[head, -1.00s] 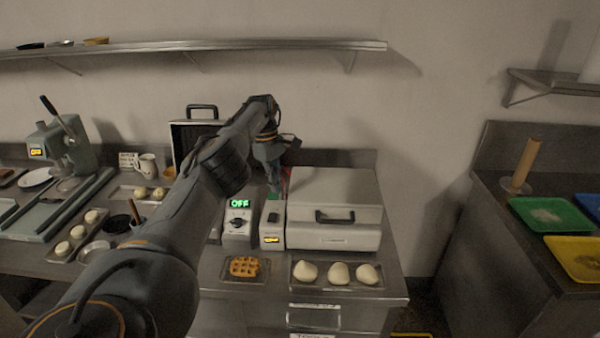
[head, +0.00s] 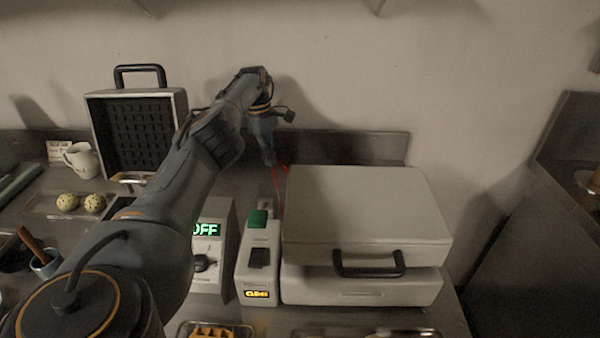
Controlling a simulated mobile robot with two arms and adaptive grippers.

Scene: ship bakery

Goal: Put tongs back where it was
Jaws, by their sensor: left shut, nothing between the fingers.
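My left gripper (head: 269,155) is shut and empty. It points down near the back wall, behind the small white device (head: 259,255) and left of the closed light-grey press (head: 365,218). A thin red item (head: 281,180) lies or stands just below and right of the fingertips, in the gap beside the press. It may be the tongs, but it is too small and partly hidden to tell. It looks apart from the fingers. My right gripper is out of view.
An open waffle iron (head: 138,130) stands left of my arm, with a white mug (head: 82,160) beside it. A control box (head: 212,240) reading OFF is partly behind my arm. A tray (head: 40,205) holds speckled balls. The wall behind the counter is bare.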

